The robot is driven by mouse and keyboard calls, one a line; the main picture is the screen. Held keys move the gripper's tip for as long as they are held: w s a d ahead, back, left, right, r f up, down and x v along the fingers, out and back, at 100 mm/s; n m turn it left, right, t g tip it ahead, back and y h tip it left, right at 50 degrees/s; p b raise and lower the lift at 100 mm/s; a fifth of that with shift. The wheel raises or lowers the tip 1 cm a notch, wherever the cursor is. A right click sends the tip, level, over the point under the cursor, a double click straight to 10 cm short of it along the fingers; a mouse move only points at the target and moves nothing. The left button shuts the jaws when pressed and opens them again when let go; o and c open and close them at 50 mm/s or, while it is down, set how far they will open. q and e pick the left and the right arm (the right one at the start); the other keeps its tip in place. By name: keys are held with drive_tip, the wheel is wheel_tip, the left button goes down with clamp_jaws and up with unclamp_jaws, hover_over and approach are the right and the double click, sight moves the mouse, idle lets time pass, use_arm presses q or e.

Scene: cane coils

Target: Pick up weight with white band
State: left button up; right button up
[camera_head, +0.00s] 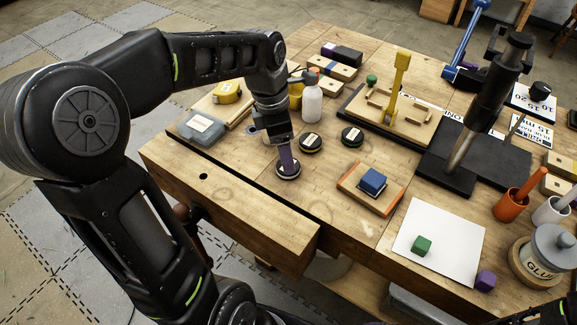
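Three dark round weights stand on the wooden workbench (235,185). The nearest weight (289,174) has a pale, whitish band around its side. My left gripper (288,160) points down right at the top of this weight and hides part of it. I cannot tell whether its fingers are closed on the weight or only beside it. A second weight (311,144) with a yellowish band is a little behind and to the right. The third weight (352,137) is further right; its band colour is unclear. My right gripper is not in view.
A white bottle (312,105) stands behind the weights, and a grey-blue box (201,127) lies to the left. Bench space before the weight is clear.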

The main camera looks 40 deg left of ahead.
use_arm(q)
drive_tip(key=shift+f, duration=0.15)
drive_tip(key=f, duration=0.3)
drive_tip(key=f+p, duration=0.1)
drive_tip(key=f, duration=0.1)
drive_tip(key=shift+w+d, duration=0.15)
drive_tip(key=shift+w, duration=0.25)
drive_tip(key=shift+c, duration=0.4)
clamp_jaws()
idle(0.6)
